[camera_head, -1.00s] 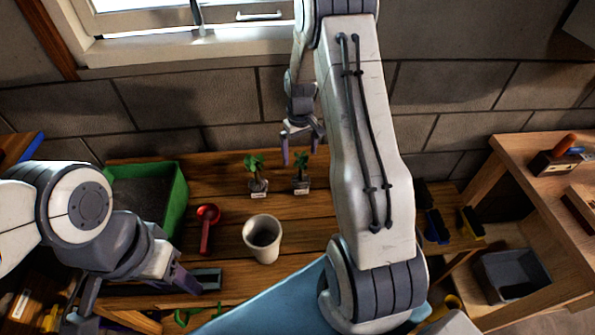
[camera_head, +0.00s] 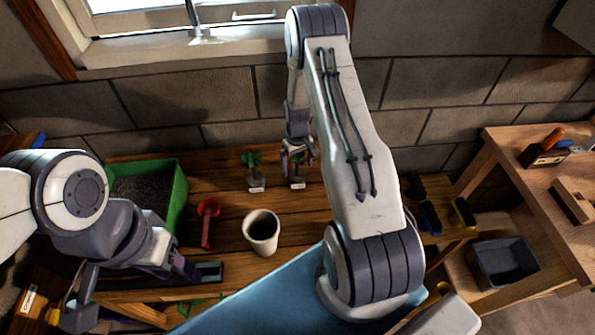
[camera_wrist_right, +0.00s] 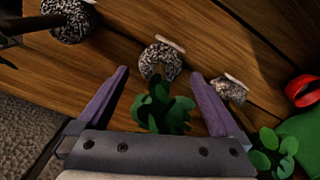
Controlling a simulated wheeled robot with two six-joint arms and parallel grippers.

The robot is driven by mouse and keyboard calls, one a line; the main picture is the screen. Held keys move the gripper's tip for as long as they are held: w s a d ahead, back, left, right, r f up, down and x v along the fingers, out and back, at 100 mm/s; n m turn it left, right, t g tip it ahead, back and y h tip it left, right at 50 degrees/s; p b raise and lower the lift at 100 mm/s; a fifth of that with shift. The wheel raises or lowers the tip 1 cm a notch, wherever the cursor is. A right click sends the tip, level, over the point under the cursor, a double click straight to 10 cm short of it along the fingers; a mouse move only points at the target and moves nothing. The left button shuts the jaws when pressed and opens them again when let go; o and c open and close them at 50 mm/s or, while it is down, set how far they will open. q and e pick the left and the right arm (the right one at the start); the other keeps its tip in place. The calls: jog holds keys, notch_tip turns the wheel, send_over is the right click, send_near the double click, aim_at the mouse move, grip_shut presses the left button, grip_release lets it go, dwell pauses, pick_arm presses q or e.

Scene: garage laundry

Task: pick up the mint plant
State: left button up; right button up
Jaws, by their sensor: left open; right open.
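Two small leafy green plants with pale labels stand on the wooden bench in the head view, a left one (camera_head: 255,170) and a right one (camera_head: 297,181). The label text is too small to read, so I cannot tell which is the mint plant. My right gripper (camera_head: 297,158) is open, with its fingers around the top of the right plant. In the right wrist view, green leaves (camera_wrist_right: 160,108) and a speckled root clump (camera_wrist_right: 160,62) show between the open fingers (camera_wrist_right: 160,80), with no visible grip. My left gripper (camera_head: 130,288) is open at the lower left, away from both plants.
A white cup (camera_head: 261,236), a red scoop (camera_head: 207,222) and a green soil-filled tray (camera_head: 177,195) are on the bench. The block wall (camera_head: 160,105) rises close behind the plants. More leaves (camera_wrist_right: 272,150) show at lower right in the wrist view.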

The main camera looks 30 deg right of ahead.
jog(key=c, duration=1.3)
jog(key=shift+c, duration=0.9)
jog(key=shift+r, duration=0.15)
